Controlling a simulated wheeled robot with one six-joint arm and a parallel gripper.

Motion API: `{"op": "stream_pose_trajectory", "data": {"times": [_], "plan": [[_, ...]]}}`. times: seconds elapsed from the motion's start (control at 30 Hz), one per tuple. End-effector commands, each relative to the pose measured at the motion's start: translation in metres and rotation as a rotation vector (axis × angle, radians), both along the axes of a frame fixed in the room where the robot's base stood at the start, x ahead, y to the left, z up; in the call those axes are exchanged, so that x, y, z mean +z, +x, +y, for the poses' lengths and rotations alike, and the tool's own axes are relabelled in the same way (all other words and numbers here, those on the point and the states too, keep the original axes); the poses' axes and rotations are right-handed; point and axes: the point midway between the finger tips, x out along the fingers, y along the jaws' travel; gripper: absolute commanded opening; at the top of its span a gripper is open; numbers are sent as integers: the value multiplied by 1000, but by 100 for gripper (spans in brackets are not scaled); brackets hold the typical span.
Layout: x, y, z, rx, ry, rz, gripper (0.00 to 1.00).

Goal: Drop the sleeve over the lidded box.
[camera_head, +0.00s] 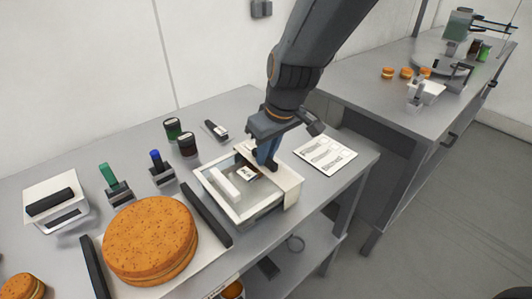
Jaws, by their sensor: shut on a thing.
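The lidded box (214,196) is pale with a see-through lid and a white bar handle (224,184). It stands on the grey table, right of the large cake round. The sleeve (287,176) is a cream band across the right end of the box, with one side hanging down at the box's front right corner. My gripper (268,165) points down over that end and is shut on the sleeve. Its fingers hide part of the band. I cannot tell whether the sleeve rests on the lid or is held just above it. A small label shows beneath the lid.
A large orange-brown cake (150,240) lies on a board between dark bars at left. Two jars (187,144), stamp-like tools (161,168) and a small dark tool (215,130) stand behind. A printed card (326,155) lies right of the box, near the table edge.

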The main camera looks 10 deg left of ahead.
Motion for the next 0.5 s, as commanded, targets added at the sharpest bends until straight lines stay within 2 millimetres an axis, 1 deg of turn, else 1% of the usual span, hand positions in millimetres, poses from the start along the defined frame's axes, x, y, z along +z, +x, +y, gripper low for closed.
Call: {"op": "stream_pose_trajectory", "data": {"times": [0.5], "plan": [[-5,0,0,0,0,0,0]]}}
